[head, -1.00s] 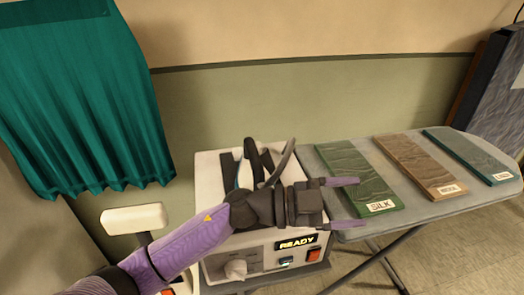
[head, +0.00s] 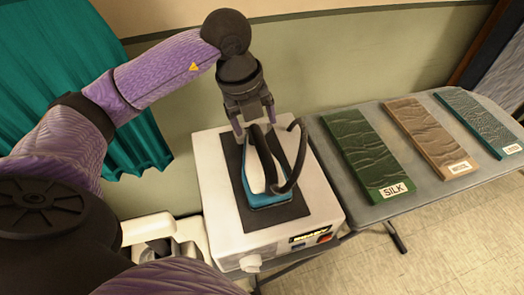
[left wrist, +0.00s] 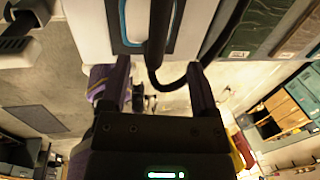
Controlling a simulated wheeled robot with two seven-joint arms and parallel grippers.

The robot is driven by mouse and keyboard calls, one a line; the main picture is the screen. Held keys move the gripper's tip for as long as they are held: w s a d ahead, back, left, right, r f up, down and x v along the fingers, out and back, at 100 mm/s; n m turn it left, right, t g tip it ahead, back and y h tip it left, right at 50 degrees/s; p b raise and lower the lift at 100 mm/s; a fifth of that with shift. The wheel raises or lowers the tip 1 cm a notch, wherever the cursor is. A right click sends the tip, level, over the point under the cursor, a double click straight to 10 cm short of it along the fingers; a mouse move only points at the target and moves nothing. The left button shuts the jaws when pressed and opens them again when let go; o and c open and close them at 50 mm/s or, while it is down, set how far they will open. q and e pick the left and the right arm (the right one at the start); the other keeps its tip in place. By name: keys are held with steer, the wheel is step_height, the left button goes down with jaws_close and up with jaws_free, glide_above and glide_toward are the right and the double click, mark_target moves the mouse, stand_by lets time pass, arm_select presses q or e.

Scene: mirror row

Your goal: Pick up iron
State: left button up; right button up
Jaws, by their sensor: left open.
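The iron (head: 257,176) has a white body, a teal base and a black handle. It rests on a dark pad (head: 229,165) on top of the white station (head: 216,191). My left gripper (head: 253,115) is open and empty at the iron's far end, fingers pointing down. In the head view the handle's far end lines up between the fingers; I cannot tell whether it is inside the jaws. In the left wrist view the iron (left wrist: 137,25) shows at the top, beyond the open fingers. My right gripper is not in view.
A black cord (head: 301,155) loops beside the iron's right side. The ironing board (head: 350,206) on the right carries fabric panels labelled silk (head: 362,150), wool (head: 428,132) and linen (head: 478,122). A teal curtain (head: 140,150) hangs at left. The wall stands close behind.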

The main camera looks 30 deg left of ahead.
mark_target(261, 144)
arm_select(q)
steer(key=f, duration=0.3)
steer(key=f+b, duration=0.1)
steer(key=f, duration=0.1)
steer(key=w+d+f, duration=0.1)
steer(key=f, duration=0.2)
steer(key=shift+f, duration=0.3)
steer(key=shift+c, duration=0.3)
steer(key=shift+r, duration=0.1)
jaws_close()
steer(key=shift+w, duration=0.1)
